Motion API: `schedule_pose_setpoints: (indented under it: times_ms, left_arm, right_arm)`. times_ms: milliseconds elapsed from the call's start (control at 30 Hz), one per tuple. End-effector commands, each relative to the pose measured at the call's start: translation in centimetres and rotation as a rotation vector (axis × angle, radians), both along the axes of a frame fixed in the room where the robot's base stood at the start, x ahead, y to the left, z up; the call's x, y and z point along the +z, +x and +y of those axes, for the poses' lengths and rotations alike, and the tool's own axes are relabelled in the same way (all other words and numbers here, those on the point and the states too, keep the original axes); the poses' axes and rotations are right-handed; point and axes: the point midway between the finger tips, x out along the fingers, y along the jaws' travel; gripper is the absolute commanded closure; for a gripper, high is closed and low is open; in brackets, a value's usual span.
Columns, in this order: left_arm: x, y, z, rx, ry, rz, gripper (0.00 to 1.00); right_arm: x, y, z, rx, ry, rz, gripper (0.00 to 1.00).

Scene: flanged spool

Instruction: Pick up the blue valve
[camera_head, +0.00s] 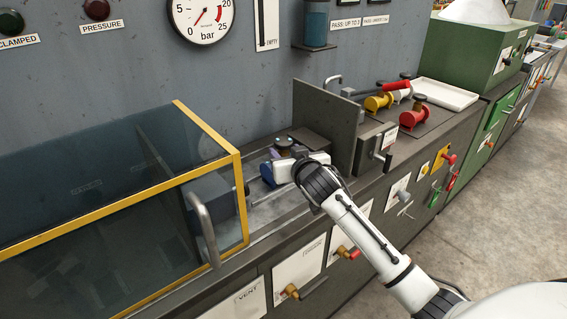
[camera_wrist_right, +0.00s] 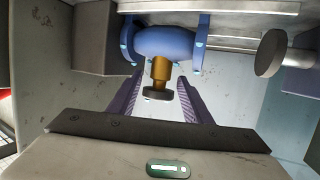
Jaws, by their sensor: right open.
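The blue valve (camera_head: 267,173) sits in the test bay between the yellow-framed guard and an upright grey plate, partly hidden by my right gripper (camera_head: 287,158). In the right wrist view the blue valve (camera_wrist_right: 165,43) has a rounded body with a flange at each end. A brass stem with a dark round knob points from it toward the camera. My right gripper (camera_wrist_right: 159,76) is open, with its two fingers on either side of the stem and knob. I cannot tell whether they touch. My left gripper is not in view.
A yellow-framed clear guard (camera_head: 240,200) with a grey handle stands to the left. The upright grey plate (camera_head: 325,120) stands to the right. Beyond it are a yellow valve (camera_head: 377,102), a red valve (camera_head: 413,118) and a white tray (camera_head: 446,94). In the wrist view a dark block (camera_wrist_right: 92,38) adjoins the valve's left end.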

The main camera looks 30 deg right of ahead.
Motion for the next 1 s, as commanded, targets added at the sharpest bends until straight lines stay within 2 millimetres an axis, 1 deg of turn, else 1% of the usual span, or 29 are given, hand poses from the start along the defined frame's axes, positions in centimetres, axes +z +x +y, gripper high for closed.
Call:
schedule_pose_setpoints:
  times_ms: [100, 367, 500, 533, 767, 867, 1000]
  left_arm:
    - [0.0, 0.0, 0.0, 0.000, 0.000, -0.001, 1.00]
    - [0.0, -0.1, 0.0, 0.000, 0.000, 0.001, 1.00]
    - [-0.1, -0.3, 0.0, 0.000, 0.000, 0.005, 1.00]
    - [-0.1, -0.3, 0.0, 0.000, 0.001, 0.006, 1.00]
    - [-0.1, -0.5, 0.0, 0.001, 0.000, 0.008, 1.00]
    - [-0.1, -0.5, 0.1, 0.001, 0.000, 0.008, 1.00]
    - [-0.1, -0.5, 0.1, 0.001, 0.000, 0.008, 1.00]
  right_arm:
    - [0.0, 0.0, 0.0, 0.000, 0.000, 0.000, 0.55]
    - [0.0, 0.0, 0.0, 0.000, 0.000, 0.001, 0.99]
    - [0.0, -0.1, 0.0, 0.000, 0.000, 0.001, 1.00]
    - [0.7, 0.1, 0.0, 0.002, -0.003, -0.014, 1.00]
    - [0.7, 0.1, 0.0, 0.002, -0.003, -0.013, 1.00]
    - [0.8, -0.1, 0.1, 0.002, -0.003, -0.013, 1.00]
    - [1.5, -0.7, 0.3, 0.002, -0.002, -0.015, 1.00]
